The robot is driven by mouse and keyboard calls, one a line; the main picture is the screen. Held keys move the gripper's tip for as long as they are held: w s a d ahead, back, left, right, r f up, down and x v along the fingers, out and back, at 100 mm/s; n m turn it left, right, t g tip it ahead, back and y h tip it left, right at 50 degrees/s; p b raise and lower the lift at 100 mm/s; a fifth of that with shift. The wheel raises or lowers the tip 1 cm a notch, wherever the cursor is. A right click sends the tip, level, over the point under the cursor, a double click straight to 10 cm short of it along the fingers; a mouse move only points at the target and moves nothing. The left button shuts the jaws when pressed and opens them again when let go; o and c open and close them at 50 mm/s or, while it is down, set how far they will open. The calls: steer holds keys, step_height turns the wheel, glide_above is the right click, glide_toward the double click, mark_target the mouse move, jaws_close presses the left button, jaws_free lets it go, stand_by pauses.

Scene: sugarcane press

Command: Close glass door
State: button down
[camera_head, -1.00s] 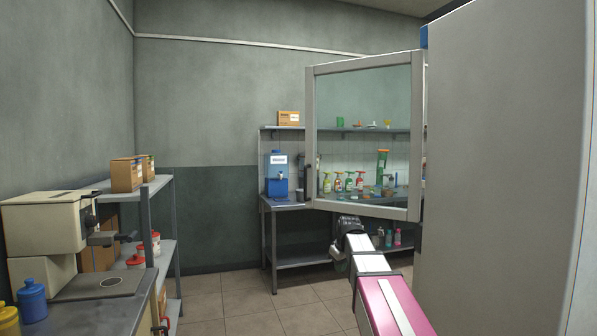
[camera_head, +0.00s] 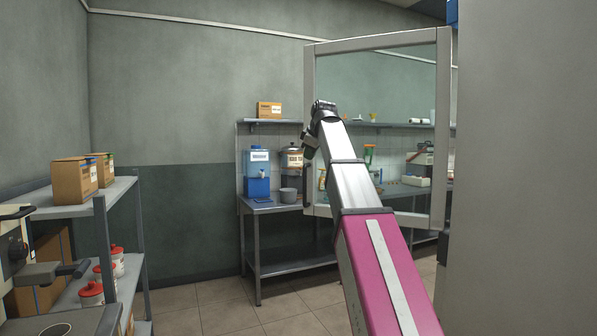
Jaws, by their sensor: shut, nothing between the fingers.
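The glass door (camera_head: 375,43) has a pale grey frame around a clear pane. It stands swung open, with its right side by a large grey cabinet side (camera_head: 525,180). A dark upright handle (camera_head: 307,178) is on its left stile. My arm crosses the pane in the picture. My gripper (camera_head: 308,146) is at the door's left stile, a little above the handle, shut and empty. I cannot tell whether it touches the frame. Its fingertips are small and partly hidden by the wrist.
A back shelf unit (camera_head: 290,206) holds a blue dispenser (camera_head: 257,174), a pot and bottles. A metal rack (camera_head: 118,186) with cardboard boxes and red-lidded jars stands on the left. The tiled floor (camera_head: 215,300) between them is clear.

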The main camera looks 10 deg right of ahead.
mark_target(305, 171)
steer(key=shift+w+a+f, duration=0.1)
steer(key=shift+w+f, duration=1.15)
steer(key=shift+w, duration=0.35)
steer(key=shift+w+a+f, duration=0.1)
steer(key=shift+w+f, duration=1.15)
steer(key=shift+w, duration=0.4)
steer(key=shift+w+a+f, duration=0.1)
steer(key=shift+w+f, duration=1.15)
steer(key=shift+w, duration=0.35)
steer(key=shift+d, duration=0.1)
